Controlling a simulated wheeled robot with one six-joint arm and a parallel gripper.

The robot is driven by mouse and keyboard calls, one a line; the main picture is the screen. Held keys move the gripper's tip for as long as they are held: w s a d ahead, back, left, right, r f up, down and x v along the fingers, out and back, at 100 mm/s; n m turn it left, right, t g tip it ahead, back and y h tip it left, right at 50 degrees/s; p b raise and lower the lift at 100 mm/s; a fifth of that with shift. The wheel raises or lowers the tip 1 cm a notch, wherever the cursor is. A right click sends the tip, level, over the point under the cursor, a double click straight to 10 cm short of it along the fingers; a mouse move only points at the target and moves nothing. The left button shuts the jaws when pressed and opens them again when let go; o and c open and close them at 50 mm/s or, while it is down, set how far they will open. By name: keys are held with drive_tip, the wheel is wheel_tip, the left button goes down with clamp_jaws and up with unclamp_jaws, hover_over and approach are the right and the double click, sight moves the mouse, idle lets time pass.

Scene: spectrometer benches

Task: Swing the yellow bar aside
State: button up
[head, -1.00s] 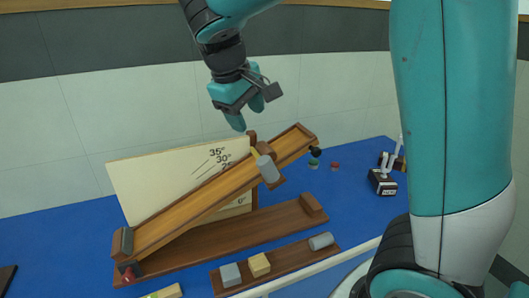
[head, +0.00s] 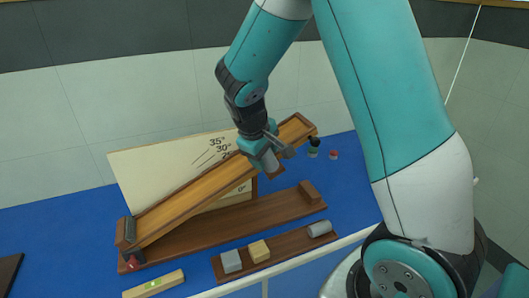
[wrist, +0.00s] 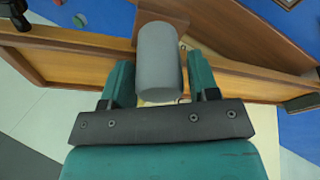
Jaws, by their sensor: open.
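The inclined wooden ramp (head: 195,197) rises from lower left to upper right in the head view. My gripper (head: 268,157) is at the ramp's upper part, pointing down and open. In the wrist view my gripper (wrist: 160,78) has its teal fingers on either side of a grey cylinder (wrist: 160,55), with slim gaps beside it. The yellow bar seen earlier across the ramp beside the grey cylinder is hidden behind my gripper now.
A cream angle board (head: 150,172) stands behind the ramp. A dark wooden tray (head: 290,244) in front holds a grey block (head: 231,261), a yellowish block (head: 259,251) and a grey roller (head: 319,229). A yellow spirit level (head: 153,284) lies at front left.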

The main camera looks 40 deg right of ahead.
drive_tip(key=c, duration=1)
